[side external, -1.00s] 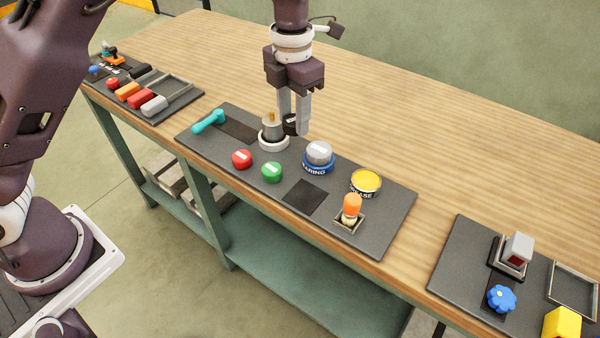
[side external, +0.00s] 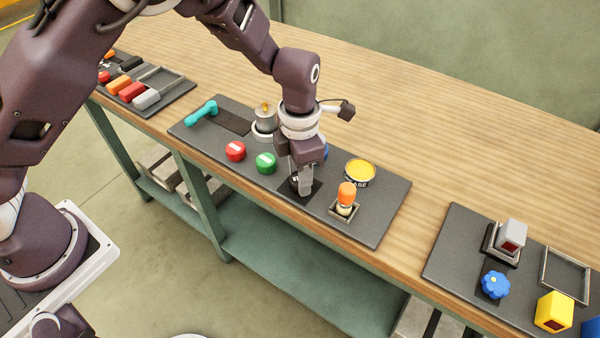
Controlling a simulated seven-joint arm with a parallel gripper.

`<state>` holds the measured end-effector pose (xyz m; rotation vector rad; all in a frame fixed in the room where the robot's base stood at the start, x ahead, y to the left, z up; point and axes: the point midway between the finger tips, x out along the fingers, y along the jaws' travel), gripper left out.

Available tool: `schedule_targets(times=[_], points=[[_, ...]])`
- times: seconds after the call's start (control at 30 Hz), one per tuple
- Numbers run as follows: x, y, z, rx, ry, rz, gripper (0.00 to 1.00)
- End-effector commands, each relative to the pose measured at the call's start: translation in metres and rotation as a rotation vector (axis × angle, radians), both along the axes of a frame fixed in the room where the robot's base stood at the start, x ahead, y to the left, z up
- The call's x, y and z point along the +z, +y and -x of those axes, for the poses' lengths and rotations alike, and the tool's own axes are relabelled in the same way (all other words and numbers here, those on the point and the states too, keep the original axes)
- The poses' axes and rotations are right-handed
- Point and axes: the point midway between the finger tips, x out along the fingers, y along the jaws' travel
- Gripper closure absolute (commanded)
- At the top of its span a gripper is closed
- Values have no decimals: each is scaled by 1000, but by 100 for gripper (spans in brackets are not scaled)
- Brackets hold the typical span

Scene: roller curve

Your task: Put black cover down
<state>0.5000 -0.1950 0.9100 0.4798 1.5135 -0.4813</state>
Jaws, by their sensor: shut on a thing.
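My gripper (side external: 301,187) points down over the front part of the middle dark mat (side external: 375,222). It is shut on the small black cover (side external: 295,182), which shows only partly between and beside the fingers. The cover is low over the black square patch (side external: 314,188) on the mat, and I cannot tell whether it touches it. The grey fixture (side external: 265,117) with a brass-coloured tip stands on its white ring behind and to the left, apart from my gripper.
A green cap (side external: 266,163) and a red cap (side external: 235,151) sit left of my gripper. An orange-topped brush (side external: 346,195) and a yellow grease tin (side external: 360,172) stand close on the right. The blue bearing holder (side external: 326,151) is mostly hidden behind my gripper.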

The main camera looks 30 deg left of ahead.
Motion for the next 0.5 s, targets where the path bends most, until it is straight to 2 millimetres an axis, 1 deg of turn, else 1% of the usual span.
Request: schedule_targets(times=[0.1,0.13,0.23,0.5], points=[[-2,0,0,0,1,-1,100],[-3,0,0,0,1,-1,60],[-2,0,0,0,0,0,40],[-2,0,0,1,0,0,40]])
